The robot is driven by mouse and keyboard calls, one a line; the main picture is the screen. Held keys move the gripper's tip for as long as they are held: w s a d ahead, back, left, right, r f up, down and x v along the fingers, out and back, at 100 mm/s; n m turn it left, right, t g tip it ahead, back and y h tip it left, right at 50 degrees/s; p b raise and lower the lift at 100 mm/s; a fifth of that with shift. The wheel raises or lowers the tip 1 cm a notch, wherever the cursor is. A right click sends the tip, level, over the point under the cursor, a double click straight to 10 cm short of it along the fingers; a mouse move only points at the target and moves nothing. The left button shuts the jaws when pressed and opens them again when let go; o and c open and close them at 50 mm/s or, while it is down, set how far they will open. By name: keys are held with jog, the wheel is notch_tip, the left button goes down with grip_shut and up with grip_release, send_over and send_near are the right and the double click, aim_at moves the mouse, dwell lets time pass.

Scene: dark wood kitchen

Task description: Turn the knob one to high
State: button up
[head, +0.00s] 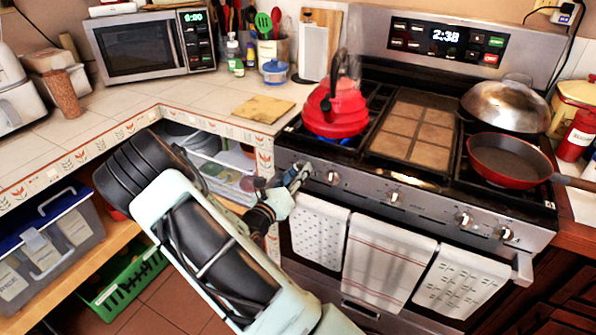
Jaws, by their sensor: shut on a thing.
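The stove (425,207) has a row of knobs along its front panel. My gripper (302,174) reaches in from the lower left and is shut at the left end of this panel. The knob there is hidden behind its fingers, so I cannot see which way it points. To its right are a second knob (332,177), a third knob (393,196) and two more near the right end. A red kettle (337,108) stands on the left burners, with blue showing beneath it.
A red pan (508,160) and a domed metal lid (506,104) are on the right burners. Towels (388,262) hang below the knobs. The counter corner (225,108) and open shelves (222,165) are left of the stove, close to my arm.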

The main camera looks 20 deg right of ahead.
jog(key=o, duration=1.2)
jog(key=shift+c, duration=0.2)
jog(key=shift+a, duration=0.1)
jog(key=v, duration=1.2)
